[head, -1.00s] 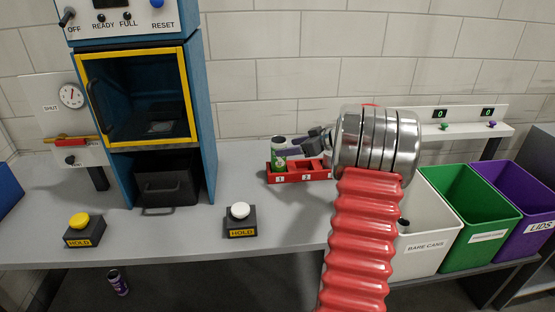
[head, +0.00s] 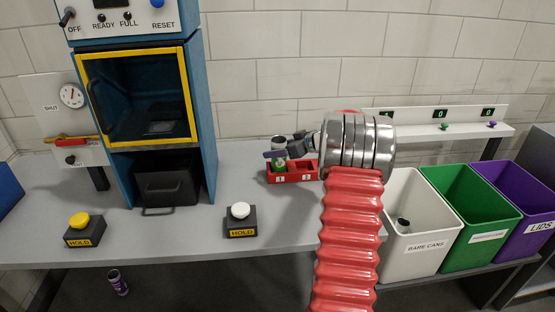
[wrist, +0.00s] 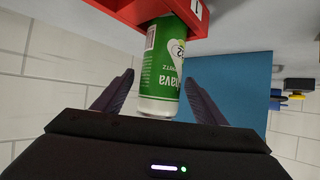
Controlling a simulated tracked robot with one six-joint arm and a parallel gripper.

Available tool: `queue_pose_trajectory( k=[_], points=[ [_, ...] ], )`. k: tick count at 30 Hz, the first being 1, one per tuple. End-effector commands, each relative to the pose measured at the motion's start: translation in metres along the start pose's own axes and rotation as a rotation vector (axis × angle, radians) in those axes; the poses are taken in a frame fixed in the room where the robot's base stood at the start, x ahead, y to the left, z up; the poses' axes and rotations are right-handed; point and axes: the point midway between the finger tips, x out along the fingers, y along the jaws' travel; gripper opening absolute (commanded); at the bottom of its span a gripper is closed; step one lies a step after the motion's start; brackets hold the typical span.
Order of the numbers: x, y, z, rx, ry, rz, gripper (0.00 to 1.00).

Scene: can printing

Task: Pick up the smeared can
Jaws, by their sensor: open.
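A green and white printed can (head: 279,166) stands in slot 1 of the red rack (head: 299,178) on the bench. In the wrist view, turned upside down, the same can (wrist: 166,65) shows a white heart and lettering; I cannot make out a smear. My gripper (head: 277,154) is at the can, reaching in from the right. In the wrist view its dark purple fingers (wrist: 157,80) are open, one on each side of the can, with visible gaps. Slot 2 looks empty.
A blue machine (head: 201,110) with an open yellow-framed chamber stands left. Hold buttons, white (head: 239,211) and yellow (head: 79,221), sit on the bench. White (head: 412,245), green (head: 470,240) and purple (head: 525,220) bins stand right. A purple can (head: 118,283) is below the bench.

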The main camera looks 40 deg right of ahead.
Motion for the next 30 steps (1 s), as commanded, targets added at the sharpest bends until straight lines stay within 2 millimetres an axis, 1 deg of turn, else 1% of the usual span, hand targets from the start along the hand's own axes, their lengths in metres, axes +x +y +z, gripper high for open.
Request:
queue_pose_trajectory(
  k=[2, 17, 30],
  points=[
    [0.0026, 0.0002, 0.0001, 0.0, 0.0, 0.0, 0.65],
    [0.0021, 0.0005, 0.0001, 0.0, 0.0, 0.001, 0.65],
    [0.002, 0.0005, 0.0001, 0.0, 0.0, 0.001, 0.34]
  ],
)
